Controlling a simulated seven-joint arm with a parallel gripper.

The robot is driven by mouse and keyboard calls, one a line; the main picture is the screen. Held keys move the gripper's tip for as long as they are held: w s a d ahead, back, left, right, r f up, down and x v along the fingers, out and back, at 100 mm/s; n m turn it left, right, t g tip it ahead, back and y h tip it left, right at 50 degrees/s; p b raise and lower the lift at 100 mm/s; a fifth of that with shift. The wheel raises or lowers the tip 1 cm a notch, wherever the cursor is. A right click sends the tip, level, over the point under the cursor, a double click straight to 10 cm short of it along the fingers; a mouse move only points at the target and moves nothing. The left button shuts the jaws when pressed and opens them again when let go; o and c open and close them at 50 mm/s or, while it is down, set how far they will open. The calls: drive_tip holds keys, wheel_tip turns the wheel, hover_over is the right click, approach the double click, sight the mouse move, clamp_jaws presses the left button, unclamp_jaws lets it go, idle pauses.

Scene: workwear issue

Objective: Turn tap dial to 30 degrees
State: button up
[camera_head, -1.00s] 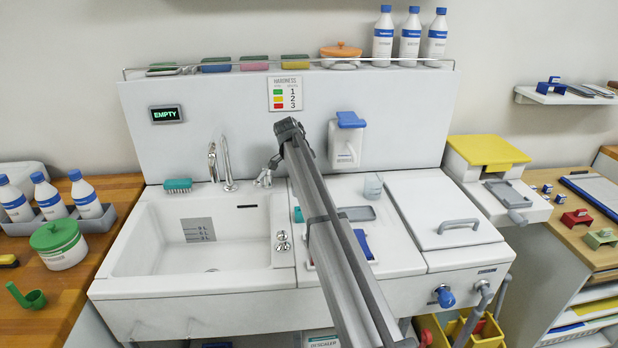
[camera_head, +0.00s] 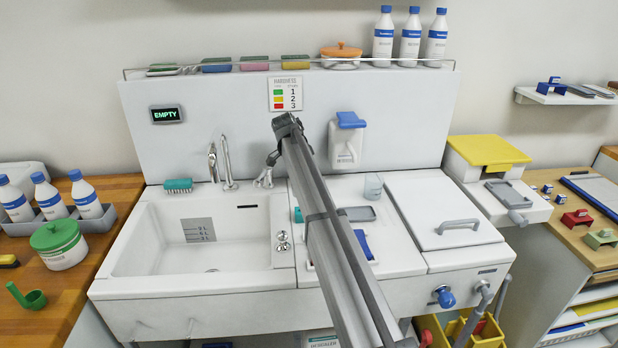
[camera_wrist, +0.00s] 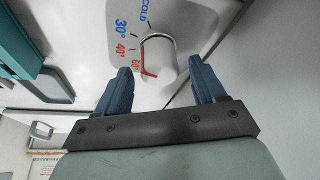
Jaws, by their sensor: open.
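The tap dial (camera_wrist: 160,58) is a pale round knob with a chrome rim, seen in the wrist view on a grey plate printed COLD and 30° in blue, 40° and 60° in red. A red line on the dial lies on the side near the 60° mark; its exact reading is hard to tell. My gripper (camera_wrist: 163,88) is open and empty, its two blue fingers pointing at the dial, one to either side of it in the picture. I see no contact. In the head view, my arm hides most of the gripper, beside the chrome tap fitting (camera_head: 263,179).
The sink basin (camera_head: 130,235) lies left of my arm, with a curved faucet (camera_head: 227,165) and a teal brush (camera_head: 177,185) at its back edge. A white dispenser (camera_head: 346,142) hangs on the back panel to the right.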

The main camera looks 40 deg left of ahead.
drive_tip(key=v, duration=1.2)
drive_tip(key=shift+r, duration=0.15)
